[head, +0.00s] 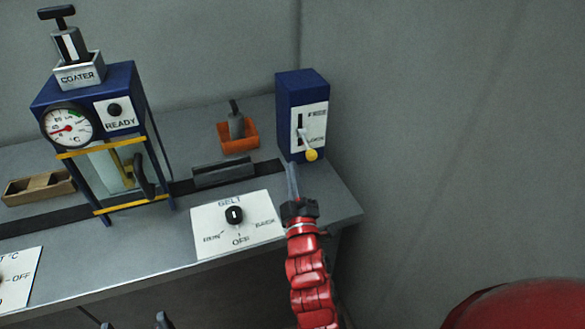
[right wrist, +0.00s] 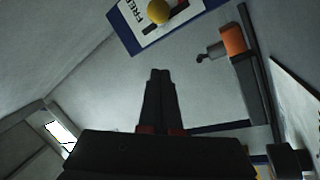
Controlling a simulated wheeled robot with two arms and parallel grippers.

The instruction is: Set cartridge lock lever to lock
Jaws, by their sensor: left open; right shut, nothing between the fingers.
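The blue lever box (head: 288,95) stands at the back right of the bench. Its white plate reads FREE above and a partly covered lower label. The lock lever's yellow knob (head: 311,155) sits low, by the lower label; whether the lever is fully at its end I cannot tell. The knob (right wrist: 158,11) also shows at the top of the right wrist view. My right gripper (head: 292,168) is shut and empty, in front of the box just below and left of the knob, seemingly apart from it. My left gripper (head: 135,321) is open at the bottom edge, only its fingertips showing.
The belt switch panel (head: 200,222) lies left of my right gripper. An orange tray (head: 250,137) with a grey tool stands behind it. The blue coater press (head: 95,90) and a wooden box (head: 25,190) are at left. Walls stand behind and right of the bench.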

